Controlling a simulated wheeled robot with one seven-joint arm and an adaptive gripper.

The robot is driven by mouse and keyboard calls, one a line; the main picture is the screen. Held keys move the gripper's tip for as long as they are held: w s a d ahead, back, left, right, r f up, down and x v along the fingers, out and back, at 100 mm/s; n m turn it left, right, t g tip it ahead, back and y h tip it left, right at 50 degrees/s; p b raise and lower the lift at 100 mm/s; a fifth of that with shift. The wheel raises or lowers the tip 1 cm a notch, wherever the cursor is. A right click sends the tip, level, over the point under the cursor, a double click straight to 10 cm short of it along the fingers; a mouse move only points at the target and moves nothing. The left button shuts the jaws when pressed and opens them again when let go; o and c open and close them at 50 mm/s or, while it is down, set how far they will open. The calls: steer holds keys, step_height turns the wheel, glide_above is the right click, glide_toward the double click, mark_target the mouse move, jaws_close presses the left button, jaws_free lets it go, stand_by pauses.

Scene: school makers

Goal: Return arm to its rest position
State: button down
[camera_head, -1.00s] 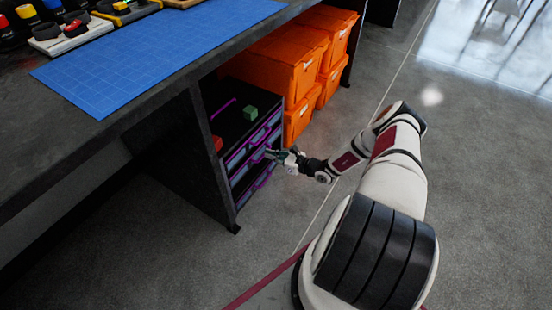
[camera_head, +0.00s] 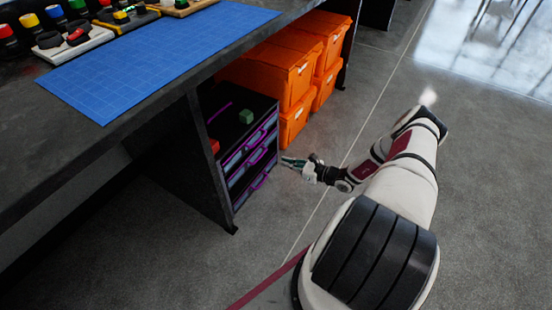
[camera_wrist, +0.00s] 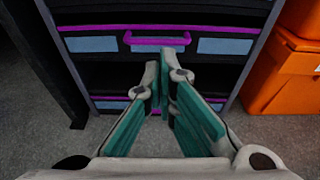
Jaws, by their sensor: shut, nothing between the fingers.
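My gripper (camera_head: 284,161) is shut and empty, just to the right of the drawer unit under the workbench. In the wrist view my gripper (camera_wrist: 160,75) has its green-padded fingers together, pointing at the drawer fronts. The drawer unit (camera_head: 240,150) is dark with purple trim and handles. In the wrist view a purple handle (camera_wrist: 157,39) lies beyond the fingertips, with a dark gap below that drawer front. I cannot tell from these views how far the fingertips are from the unit.
Orange crates (camera_head: 283,80) are stacked beside the drawer unit. A green block (camera_head: 246,116) sits on top of the unit. The workbench (camera_head: 140,115) with a blue mat (camera_head: 160,62) overhangs at the left. The floor (camera_head: 490,170) at the right is clear.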

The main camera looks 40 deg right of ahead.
steer(key=shift+p+v, duration=0.45)
steer(key=shift+v, duration=1.7)
